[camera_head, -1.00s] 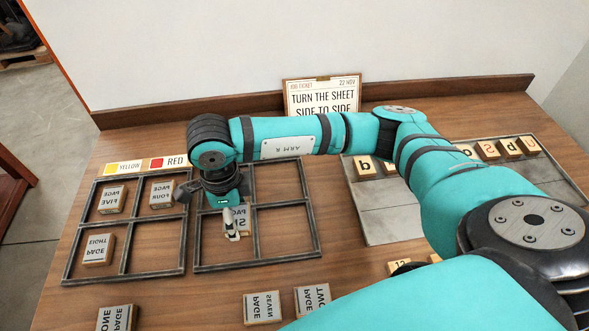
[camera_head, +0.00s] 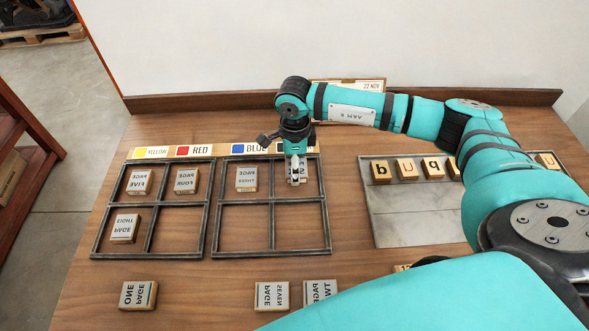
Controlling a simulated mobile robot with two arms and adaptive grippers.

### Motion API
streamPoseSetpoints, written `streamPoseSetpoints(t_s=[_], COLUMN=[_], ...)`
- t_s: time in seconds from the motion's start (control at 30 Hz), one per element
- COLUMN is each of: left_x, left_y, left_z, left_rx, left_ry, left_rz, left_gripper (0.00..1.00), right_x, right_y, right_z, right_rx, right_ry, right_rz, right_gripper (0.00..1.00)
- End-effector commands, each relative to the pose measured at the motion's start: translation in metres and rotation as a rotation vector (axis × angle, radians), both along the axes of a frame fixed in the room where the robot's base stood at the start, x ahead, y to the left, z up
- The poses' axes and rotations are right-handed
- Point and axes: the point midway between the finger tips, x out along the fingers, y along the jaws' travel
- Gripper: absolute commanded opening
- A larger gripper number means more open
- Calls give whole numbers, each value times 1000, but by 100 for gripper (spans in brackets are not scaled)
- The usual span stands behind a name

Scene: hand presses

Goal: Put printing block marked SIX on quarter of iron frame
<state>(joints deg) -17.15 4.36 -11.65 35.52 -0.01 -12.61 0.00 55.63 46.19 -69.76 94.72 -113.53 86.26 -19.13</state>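The right iron frame (camera_head: 272,200) has four quarters. My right gripper (camera_head: 295,179) is over its upper right quarter, shut on a wooden block with a grey face (camera_head: 303,172). The gripper covers much of this block, so its marking is largely hidden now; the earlier view shows SIX in mirror writing on the held block. Whether it touches the table cannot be told. A PAGE THREE block (camera_head: 246,179) lies in the upper left quarter. Both lower quarters are empty. My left gripper is not in view.
The left iron frame (camera_head: 151,219) holds blocks FIVE (camera_head: 138,182), FOUR (camera_head: 186,180) and EIGHT (camera_head: 124,228). Blocks ONE (camera_head: 138,295), SEVEN (camera_head: 271,296) and TWO (camera_head: 319,292) lie in front. A grey plate (camera_head: 410,219) with letter blocks is at right.

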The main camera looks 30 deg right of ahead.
Motion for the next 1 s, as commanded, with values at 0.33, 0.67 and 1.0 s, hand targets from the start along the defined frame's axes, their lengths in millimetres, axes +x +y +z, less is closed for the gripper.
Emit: streamPoseSetpoints(t_s=[0.33, 0.67, 1.0], left_x=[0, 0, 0], left_y=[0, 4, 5], left_z=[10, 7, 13], left_rx=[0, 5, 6], left_ry=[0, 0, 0], left_rz=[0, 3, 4], left_gripper=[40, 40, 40], right_x=[-1, -1, -1], right_y=[1, 1, 1], right_z=[-30, -33, -26], right_rx=[0, 0, 0], right_ry=[1, 1, 1], right_rz=[0, 0, -1], right_gripper=[31, 75, 75])
